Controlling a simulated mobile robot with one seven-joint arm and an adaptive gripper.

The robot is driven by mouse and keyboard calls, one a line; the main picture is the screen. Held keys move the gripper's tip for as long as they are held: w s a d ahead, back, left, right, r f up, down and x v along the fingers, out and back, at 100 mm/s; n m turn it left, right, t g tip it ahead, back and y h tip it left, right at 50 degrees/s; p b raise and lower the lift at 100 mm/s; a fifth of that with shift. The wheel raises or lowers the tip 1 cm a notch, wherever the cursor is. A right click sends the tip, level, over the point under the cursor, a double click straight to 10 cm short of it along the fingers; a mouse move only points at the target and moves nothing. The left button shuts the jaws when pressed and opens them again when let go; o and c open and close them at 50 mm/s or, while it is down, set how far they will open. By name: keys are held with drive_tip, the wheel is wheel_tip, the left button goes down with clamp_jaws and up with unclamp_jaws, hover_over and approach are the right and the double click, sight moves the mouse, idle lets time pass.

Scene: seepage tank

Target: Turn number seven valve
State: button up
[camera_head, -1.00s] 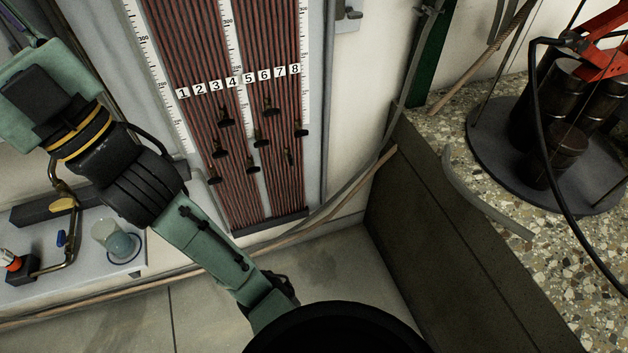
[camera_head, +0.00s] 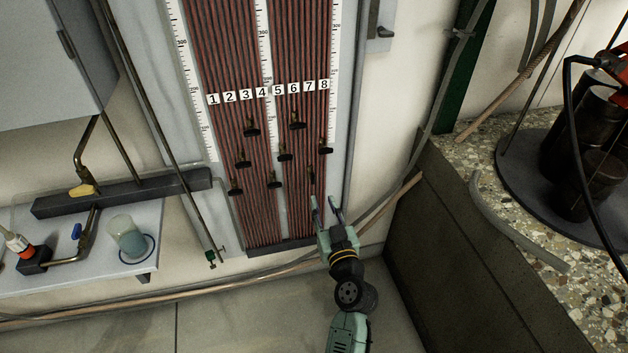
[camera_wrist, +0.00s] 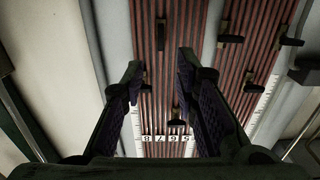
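The number seven valve (camera_head: 311,177) is the low black handle under label 7 on the tube panel. Its handle looks upright, while the other handles look crosswise. In the upside-down wrist view the valve (camera_wrist: 160,35) shows in the gap between my fingers, beyond their tips. My gripper (camera_head: 325,201) is open and empty, just below and to the right of the valve in the head view. Its two fingers (camera_wrist: 160,62) stand well apart in the wrist view. I see no contact with the valve, but the exact distance cannot be told.
Neighbouring valves are close: number eight (camera_head: 325,150) above right, number six (camera_head: 297,125) higher, number five (camera_head: 285,157) to the left. A dark tank wall (camera_head: 430,230) and speckled ledge (camera_head: 560,250) stand right. A shelf with a beaker (camera_head: 128,238) is left.

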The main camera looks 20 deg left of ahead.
sight(313, 177)
drive_tip(key=p+x, duration=0.1)
drive_tip(key=x, duration=0.3)
drive_tip(key=p+x, duration=0.2)
drive_tip(key=x, duration=0.2)
drive_tip(key=shift+w+a+r, duration=0.25)
drive_tip(key=shift+a, duration=0.1)
drive_tip(key=shift+w+a+f, duration=0.1)
drive_tip(key=shift+w+a, duration=0.2)
drive_tip(key=shift+w, duration=0.2)
drive_tip(key=shift+c, duration=0.5)
clamp_jaws()
